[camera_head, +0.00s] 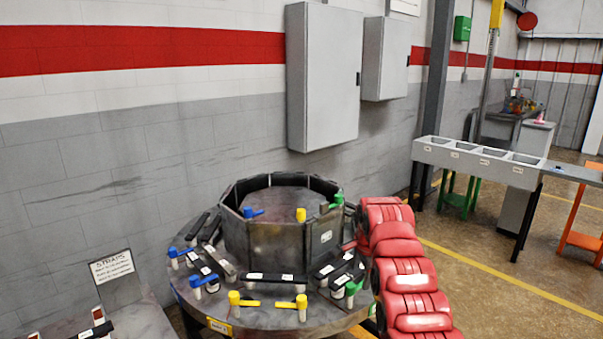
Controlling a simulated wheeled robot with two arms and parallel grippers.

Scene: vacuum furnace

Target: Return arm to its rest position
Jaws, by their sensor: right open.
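My right arm (412,285), red and segmented, comes up from the bottom right and bends beside the round table. My right gripper (350,241) is at the right edge of the dark ring-shaped furnace wall; it is open, its fingers mostly hidden, and I see nothing held in it. The furnace wall (262,242) stands on the round grey table (228,308). My left arm and left gripper are not in view.
Yellow (301,302), blue (204,279) and green (353,287) handled clamps and black straps surround the furnace wall. A strap sign (112,267) stands at lower left. A grey bin row (478,160) is at right. Wall cabinets (324,78) hang behind.

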